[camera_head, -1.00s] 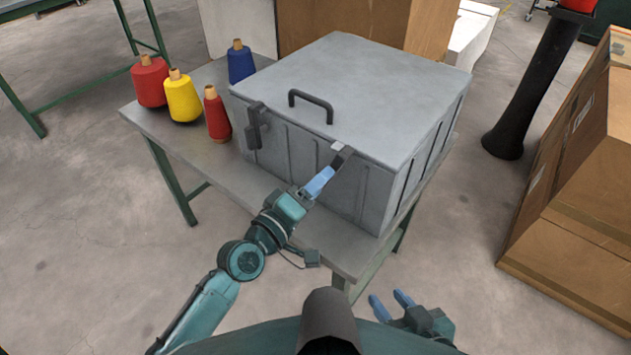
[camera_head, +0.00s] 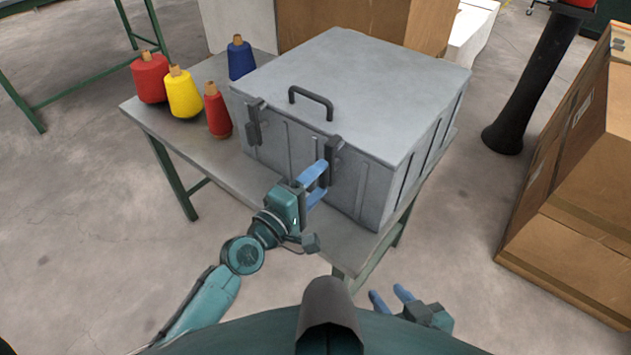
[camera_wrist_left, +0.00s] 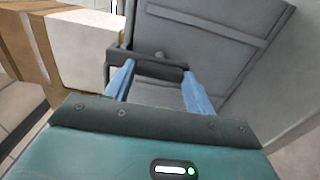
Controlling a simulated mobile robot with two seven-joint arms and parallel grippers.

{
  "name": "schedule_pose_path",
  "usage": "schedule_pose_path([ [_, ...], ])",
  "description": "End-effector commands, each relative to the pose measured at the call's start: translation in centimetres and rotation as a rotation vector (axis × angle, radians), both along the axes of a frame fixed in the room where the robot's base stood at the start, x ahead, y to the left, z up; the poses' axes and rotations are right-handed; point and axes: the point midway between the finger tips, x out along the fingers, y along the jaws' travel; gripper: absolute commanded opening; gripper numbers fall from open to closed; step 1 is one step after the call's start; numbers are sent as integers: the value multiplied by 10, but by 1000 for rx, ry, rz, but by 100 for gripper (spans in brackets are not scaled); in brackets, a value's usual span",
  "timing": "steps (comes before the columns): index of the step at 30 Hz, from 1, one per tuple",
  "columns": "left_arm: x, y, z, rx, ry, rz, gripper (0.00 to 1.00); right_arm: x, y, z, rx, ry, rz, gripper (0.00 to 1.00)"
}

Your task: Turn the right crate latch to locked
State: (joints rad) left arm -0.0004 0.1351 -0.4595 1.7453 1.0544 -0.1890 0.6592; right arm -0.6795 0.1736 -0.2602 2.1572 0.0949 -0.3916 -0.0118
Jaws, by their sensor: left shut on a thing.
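The grey crate (camera_head: 385,95) stands closed on a table, with two dark latches on its front face. The right crate latch (camera_head: 333,152) hangs upright down the front, much like the left latch (camera_head: 254,122). My left gripper (camera_head: 322,184) is at the right latch, its blue fingers spread across the latch handle and shut on it. In the left wrist view, the dark latch bar (camera_wrist_left: 150,68) lies between the blue fingertips. My right gripper (camera_head: 390,298) is open and empty at the bottom, away from the crate.
Red, yellow and blue thread cones (camera_head: 183,95) stand on the grey table (camera_head: 190,135) left of the crate. A black handle (camera_head: 310,102) is on the lid. Cardboard boxes (camera_head: 575,190) and a black post (camera_head: 530,85) stand at the right.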

Motion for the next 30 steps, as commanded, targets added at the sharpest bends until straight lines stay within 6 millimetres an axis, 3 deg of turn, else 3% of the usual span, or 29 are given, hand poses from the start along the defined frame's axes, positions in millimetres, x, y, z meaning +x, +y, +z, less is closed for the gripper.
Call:
schedule_pose_path([
  [6,0,0,0,-8,4,1,13,0,0,0,0,1,0,36],
  [7,0,0,0,-8,4,1,56,0,0,0,0,1,0,36],
  [14,0,0,0,-5,2,1,75,0,0,0,0,1,0,36],
  [23,-2,1,0,-2,2,0,76,0,0,-1,0,1,0,36],
  [30,-31,23,-2,0,2,1,76,0,0,-3,2,1,-1,36],
])
